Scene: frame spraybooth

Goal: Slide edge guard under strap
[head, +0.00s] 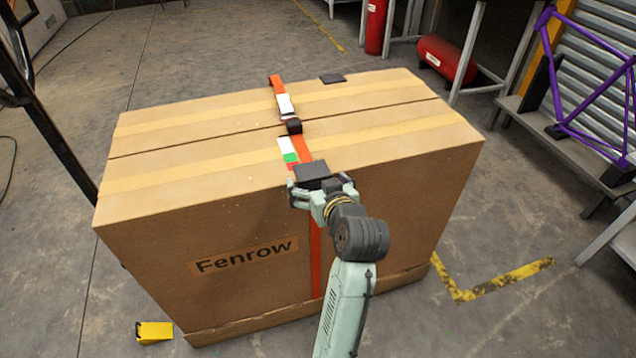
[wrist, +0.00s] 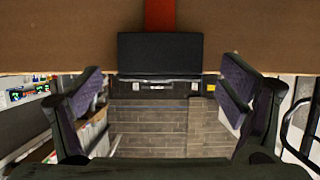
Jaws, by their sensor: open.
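A large cardboard box (head: 200,200) marked "Fenrow" has an orange-red strap (head: 315,255) running over its top and down its front. A black edge guard (head: 312,172) sits at the top front edge, in line with the strap. In the wrist view the guard (wrist: 160,53) is centred below a stretch of strap (wrist: 160,14). No strap shows across the guard's visible face; what lies behind it is hidden. My gripper (head: 322,188) is open at the guard, its fingers apart on either side in the wrist view (wrist: 160,88).
A dark buckle (head: 293,126) and white and green labels (head: 288,153) are on the strap. Another dark flat piece (head: 332,78) lies at the box top's far edge. A yellow block (head: 154,332) is on the floor. A bench (head: 560,150) with a purple frame stands right.

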